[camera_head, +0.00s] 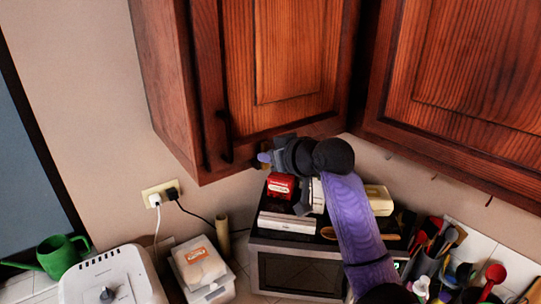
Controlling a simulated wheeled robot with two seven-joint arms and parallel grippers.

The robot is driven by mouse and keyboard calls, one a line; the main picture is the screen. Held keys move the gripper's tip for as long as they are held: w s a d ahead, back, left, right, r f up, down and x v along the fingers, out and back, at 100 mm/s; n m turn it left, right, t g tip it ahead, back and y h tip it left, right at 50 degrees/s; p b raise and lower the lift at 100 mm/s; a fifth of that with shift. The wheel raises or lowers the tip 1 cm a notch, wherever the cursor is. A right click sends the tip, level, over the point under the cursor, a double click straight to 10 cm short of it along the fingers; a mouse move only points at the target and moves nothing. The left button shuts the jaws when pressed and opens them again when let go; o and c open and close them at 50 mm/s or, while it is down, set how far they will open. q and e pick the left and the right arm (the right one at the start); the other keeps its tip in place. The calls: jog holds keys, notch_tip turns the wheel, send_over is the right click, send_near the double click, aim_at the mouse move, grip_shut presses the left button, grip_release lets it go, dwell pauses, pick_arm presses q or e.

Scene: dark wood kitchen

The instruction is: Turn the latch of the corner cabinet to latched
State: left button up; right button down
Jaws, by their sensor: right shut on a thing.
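The corner cabinet (297,50) is reddish-brown wood and hangs in the upper middle, with its panelled door closed or nearly so. A dark vertical handle (225,137) is on the left side of this door. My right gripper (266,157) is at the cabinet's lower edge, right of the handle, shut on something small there. This appears to be the latch, but the fingers and wrist hide most of it, so its turn position cannot be told. My purple right arm reaches up from the lower right. My left gripper is not in view.
Another wooden cabinet (470,65) adjoins on the right. Below stand a microwave (300,274) with a red box (281,186) and other items on top, a white appliance (110,278), a green watering can (60,254) and utensils. A wall outlet (160,194) has cords plugged in.

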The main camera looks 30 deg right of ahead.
jog(key=shift+f, duration=0.1)
jog(key=c, duration=0.5)
grip_release()
jog(key=shift+c, duration=0.2)
jog(key=b+v, duration=0.3)
jog(key=v, duration=0.7)
jog(key=shift+d, duration=0.1)
